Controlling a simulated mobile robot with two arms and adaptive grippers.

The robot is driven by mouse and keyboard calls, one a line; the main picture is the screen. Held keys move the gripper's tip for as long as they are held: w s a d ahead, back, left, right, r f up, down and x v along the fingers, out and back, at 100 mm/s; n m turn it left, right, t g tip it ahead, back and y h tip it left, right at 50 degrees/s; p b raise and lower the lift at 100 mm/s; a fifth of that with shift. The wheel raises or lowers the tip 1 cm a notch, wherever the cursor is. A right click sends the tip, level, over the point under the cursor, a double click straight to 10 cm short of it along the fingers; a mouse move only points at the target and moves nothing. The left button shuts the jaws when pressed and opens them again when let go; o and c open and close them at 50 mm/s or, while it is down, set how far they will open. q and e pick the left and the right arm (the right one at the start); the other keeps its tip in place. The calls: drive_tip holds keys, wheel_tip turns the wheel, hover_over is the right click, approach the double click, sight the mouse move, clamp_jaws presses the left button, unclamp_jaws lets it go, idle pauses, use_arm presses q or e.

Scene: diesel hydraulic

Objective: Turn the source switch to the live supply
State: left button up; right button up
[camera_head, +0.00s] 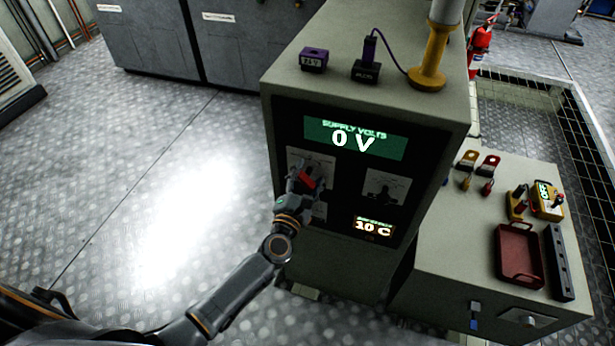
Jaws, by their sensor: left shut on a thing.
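A grey-green cabinet (345,265) stands in the middle with a black front panel. Its green display (354,139) reads "SUPPLY VOLTS 0 V". A small lower display (373,227) reads "10 C". My left gripper (304,180) is at the upper left dial plate (312,158), shut on a red switch handle (307,181). The gripper hides most of that plate, so its labels and the switch's setting cannot be read. A second dial plate (386,187) with a dark knob sits to the right, untouched. My right gripper is out of view.
On the cabinet top are a purple block (313,60), a dark block with a purple plug (367,70) and a yellow stand (431,65). A lower bench at right holds a red tray (519,254), a yellow meter (547,199) and padlocks. The floor at left is clear.

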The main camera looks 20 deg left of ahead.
use_arm(q)
drive_tip(key=shift+m, duration=0.3)
drive_tip(key=m+p, duration=0.1)
drive_tip(key=m, duration=0.2)
drive_tip(key=shift+d, duration=0.1)
drive_tip(key=m+p, duration=0.1)
drive_tip(key=m, duration=0.4)
drive_tip(key=shift+f, duration=0.2)
drive_tip(key=m+p, duration=0.1)
drive_tip(key=m, duration=0.4)
drive_tip(key=shift+f+p, duration=0.15)
drive_tip(key=shift+p, duration=0.15)
drive_tip(key=shift+f+m+p, duration=0.15)
drive_tip(key=shift+m+p, duration=0.2)
drive_tip(key=shift+m, duration=1.75)
drive_tip(key=o, duration=1.2)
drive_tip(key=shift+c, duration=0.2)
drive_tip(key=shift+s, duration=0.1)
